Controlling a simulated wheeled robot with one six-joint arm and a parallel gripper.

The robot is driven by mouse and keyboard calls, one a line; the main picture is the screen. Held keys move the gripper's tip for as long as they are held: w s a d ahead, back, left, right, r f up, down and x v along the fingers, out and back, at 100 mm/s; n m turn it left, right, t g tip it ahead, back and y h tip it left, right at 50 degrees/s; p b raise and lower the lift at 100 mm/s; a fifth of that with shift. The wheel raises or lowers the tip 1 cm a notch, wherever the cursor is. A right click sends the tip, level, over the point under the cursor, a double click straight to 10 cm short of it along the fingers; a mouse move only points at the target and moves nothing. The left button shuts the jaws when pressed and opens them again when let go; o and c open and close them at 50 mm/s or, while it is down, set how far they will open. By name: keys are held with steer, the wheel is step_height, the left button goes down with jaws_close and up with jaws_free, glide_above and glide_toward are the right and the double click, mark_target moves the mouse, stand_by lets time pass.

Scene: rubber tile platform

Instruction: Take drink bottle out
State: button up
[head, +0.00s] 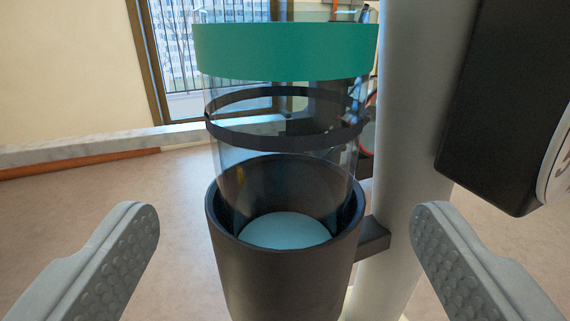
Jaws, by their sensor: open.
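The drink bottle (285,55) is a clear cylinder with a wide green cap and a dark band below it. It stands upright with its lower part inside a dark cup-shaped holder (285,285). The bottle's pale blue bottom shows through its clear wall. My gripper (285,225) is open, with one grey textured finger at the left and one at the right of the picture. The bottle and holder appear between the fingers, a little farther off, and neither finger touches them. The lower part of the holder is cut off by the picture's edge.
The holder is fixed by a short bracket (374,237) to a thick grey pole (415,120) close on the right. A black box-like thing (500,110) hangs at the upper right. The left side is open floor (70,215), with a window (215,50) behind.

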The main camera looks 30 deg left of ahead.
mark_target(285, 203)
steer(key=shift+x, duration=2.8)
steer(key=shift+f, duration=0.1)
steer(key=c, duration=1.2)
steer(key=shift+o, duration=0.2)
